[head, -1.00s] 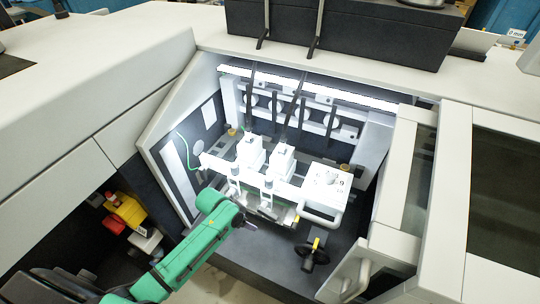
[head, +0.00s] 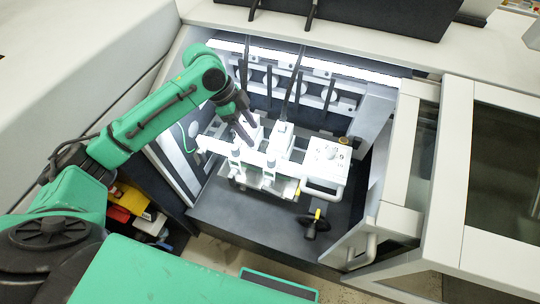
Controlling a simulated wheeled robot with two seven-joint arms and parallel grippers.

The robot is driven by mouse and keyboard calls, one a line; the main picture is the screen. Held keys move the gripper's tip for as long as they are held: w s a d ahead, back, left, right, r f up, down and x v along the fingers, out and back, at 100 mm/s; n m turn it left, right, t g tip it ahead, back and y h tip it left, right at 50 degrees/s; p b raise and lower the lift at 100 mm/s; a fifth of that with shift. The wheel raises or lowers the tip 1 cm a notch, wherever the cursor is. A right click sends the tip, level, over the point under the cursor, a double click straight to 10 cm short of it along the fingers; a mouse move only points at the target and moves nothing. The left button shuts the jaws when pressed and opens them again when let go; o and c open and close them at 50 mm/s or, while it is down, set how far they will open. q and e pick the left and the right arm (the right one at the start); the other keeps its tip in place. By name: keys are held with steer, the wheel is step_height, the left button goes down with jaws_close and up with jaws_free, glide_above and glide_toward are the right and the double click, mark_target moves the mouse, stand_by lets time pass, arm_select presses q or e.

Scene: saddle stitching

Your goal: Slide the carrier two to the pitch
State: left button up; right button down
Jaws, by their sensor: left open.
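Two white carriers sit side by side on a white crossbar (head: 322,174) in the lit machine bay. The right carrier (head: 283,135) is in clear view. The left carrier (head: 257,131) is partly hidden behind my left gripper. I cannot tell by marking which one is carrier two. My left gripper (head: 246,136) reaches in from the upper left, its dark fingers pointing down at the left carrier. It is open; whether the fingers touch the carrier I cannot tell. My right gripper is not in view.
A black handwheel with a yellow knob (head: 316,216) stands at the front right of the bay. An open door with a handle (head: 362,248) stands at the right. The dark floor of the bay (head: 245,211) is clear.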

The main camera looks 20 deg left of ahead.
mark_target(270, 157)
arm_select(q)
steer(key=p+x, duration=0.2)
steer(key=x, duration=1.2)
steer(key=shift+s+d+f, duration=0.15)
steer(key=shift+d+f, duration=0.05)
steer(key=shift+d, duration=0.1)
jaws_close()
steer(key=shift+a, duration=0.15)
stand_by(0.4)
